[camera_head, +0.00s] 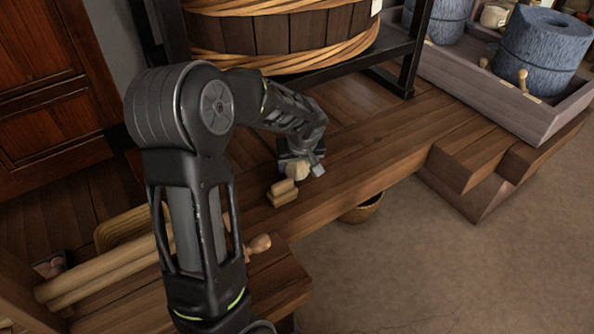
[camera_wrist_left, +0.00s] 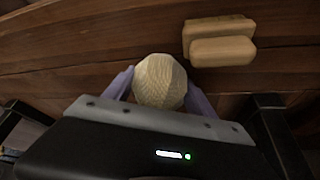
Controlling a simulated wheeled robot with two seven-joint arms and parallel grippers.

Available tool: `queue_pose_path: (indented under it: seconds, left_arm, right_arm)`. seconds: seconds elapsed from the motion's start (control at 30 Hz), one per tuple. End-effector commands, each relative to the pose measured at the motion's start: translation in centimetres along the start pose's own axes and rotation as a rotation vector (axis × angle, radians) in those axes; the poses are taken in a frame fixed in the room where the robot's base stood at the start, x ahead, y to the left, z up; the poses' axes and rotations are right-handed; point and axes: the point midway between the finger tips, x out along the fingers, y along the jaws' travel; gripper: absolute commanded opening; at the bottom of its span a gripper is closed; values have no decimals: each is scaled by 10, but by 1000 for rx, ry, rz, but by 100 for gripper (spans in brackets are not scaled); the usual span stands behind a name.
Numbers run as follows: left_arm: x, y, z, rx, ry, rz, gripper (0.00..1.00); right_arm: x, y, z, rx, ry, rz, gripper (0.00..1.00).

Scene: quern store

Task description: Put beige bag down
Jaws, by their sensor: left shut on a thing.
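My left gripper (camera_head: 303,171) is low over the wooden step beside the large tub. It is shut on the beige bag (camera_head: 297,171), a small, pale rounded bundle. In the left wrist view the beige bag (camera_wrist_left: 160,81) sits between the two bluish fingers of the left gripper (camera_wrist_left: 160,88). Wooden boards lie beneath it; I cannot tell whether the bag touches them. My right gripper is not in view.
Small tan blocks (camera_head: 283,192) lie on the step (camera_head: 365,160) close beside the bag. A wicker basket (camera_head: 362,208) stands below the step's edge. A banded wooden tub (camera_head: 280,30) is behind. Grey querns (camera_head: 540,50) stand in a tray at right.

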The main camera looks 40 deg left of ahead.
Motion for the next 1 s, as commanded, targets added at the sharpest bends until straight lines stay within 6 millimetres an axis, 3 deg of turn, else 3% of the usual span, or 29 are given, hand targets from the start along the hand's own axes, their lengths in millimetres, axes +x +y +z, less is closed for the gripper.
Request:
queue_pose_path:
  seconds: [0.1,0.53,0.57,0.8,1.0]
  left_arm:
    - [15,0,6,0,1,0,10]
    - [19,0,8,-1,2,2,10]
    - [18,0,8,-1,1,1,66]
    - [18,0,8,-1,1,1,86]
    - [18,0,8,-1,1,1,87]
  right_arm:
    - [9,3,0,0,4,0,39]
    - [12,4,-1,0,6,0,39]
    - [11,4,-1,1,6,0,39]
    - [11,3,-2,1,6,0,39]
    - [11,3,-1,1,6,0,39]
